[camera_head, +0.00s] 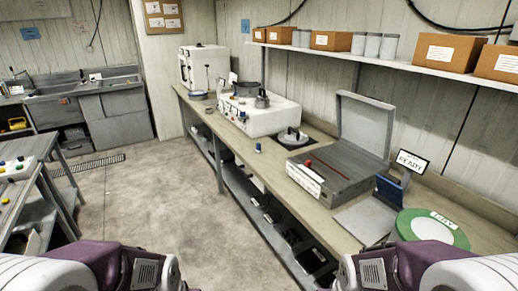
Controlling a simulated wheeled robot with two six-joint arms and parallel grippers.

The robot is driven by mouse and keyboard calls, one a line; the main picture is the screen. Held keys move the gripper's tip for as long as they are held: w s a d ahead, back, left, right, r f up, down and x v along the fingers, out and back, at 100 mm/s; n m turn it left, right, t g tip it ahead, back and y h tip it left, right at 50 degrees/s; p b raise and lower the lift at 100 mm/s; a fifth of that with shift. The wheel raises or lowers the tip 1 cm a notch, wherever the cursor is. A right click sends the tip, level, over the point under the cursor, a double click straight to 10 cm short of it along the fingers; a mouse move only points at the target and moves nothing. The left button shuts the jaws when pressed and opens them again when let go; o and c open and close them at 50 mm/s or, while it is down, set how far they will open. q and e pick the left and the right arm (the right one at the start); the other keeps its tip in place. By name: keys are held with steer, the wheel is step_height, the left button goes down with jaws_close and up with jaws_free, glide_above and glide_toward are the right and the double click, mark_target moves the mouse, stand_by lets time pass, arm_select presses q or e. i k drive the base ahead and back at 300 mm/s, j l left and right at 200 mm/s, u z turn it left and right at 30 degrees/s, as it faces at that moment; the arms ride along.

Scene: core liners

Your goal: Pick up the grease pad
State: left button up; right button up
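I cannot tell for sure which thing is the grease pad. A green round disc (405,223) with a white label lies on the long bench at the lower right, partly hidden by my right arm. A flat grey square sheet (366,219) lies beside it. A blue upright piece (391,188) stands behind them near a small lettered sign (411,161). Purple and white parts of both my arms show at the bottom edge. The fingers of neither gripper show.
The long bench (233,138) also holds an open grey case (338,165), a white machine (259,116) and a white cabinet (203,68). A shelf (385,62) with boxes and cans hangs above. A table (32,150) stands left. The floor (150,200) between is clear.

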mark_target(258, 150)
steer(key=i+j+z, duration=0.3)
steer(key=i, duration=0.15)
steer(key=i+j+z, duration=0.65)
steer(key=j, duration=0.25)
steer(key=i+j+z, duration=0.3)
steer(key=j, duration=0.3)
steer(key=i+j+z, duration=0.35)
steer(key=j, duration=0.3)
steer(key=j+z, duration=0.3)
steer(key=j, duration=0.35)
steer(key=i+j+z, duration=0.1)
steer(key=j+z, duration=0.2)
steer(key=j, duration=0.4)
steer(key=j+z, duration=0.35)
steer(key=j, duration=0.35)
